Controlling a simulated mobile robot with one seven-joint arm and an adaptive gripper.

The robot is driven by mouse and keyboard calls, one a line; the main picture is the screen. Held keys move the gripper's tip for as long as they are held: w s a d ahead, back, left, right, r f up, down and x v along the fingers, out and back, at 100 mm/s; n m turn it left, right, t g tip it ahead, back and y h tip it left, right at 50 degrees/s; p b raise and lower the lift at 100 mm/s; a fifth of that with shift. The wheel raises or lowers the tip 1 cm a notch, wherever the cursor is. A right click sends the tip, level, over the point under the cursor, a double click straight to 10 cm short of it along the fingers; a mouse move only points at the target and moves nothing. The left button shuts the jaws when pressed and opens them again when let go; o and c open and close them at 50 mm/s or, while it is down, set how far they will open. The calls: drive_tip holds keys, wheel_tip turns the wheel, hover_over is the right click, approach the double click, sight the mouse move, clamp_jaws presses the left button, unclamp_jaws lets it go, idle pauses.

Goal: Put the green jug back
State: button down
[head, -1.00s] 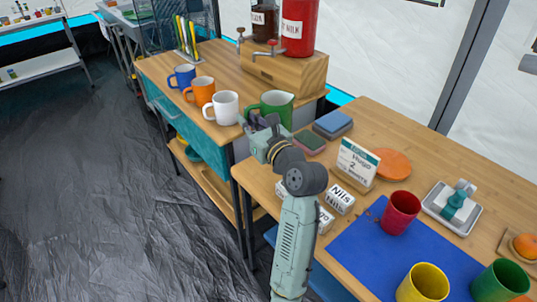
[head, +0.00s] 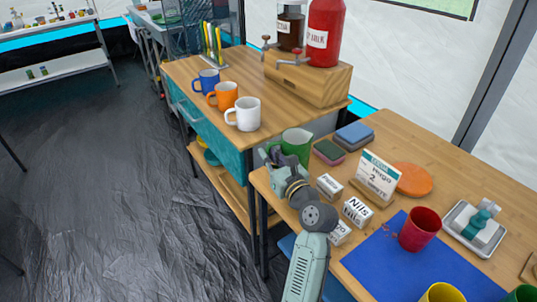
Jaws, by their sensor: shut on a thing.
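The green jug (head: 297,143) is upright at the far left corner of the nearer wooden table (head: 350,125), by the gap to the farther counter (head: 300,108). My gripper (head: 277,158) is shut on the jug at its left, near side. The gripper hides the handle and lower part of the jug, so I cannot tell whether its base touches the table. The jug's open rim shows and its inside looks empty.
Blue, orange and white mugs (head: 243,114) stand in a row on the farther counter, beside a wooden drink stand (head: 308,78). Near the jug are sponges (head: 328,152), small labelled blocks (head: 357,211) and a name sign (head: 378,176). A blue mat (head: 400,262) holds cups (head: 419,229).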

drive_tip(key=shift+f, duration=0.1)
drive_tip(key=c, duration=1.7)
unclamp_jaws()
drive_tip(key=shift+s, duration=0.1)
drive_tip(key=b+v, duration=0.2)
drive_tip(key=v, duration=1)
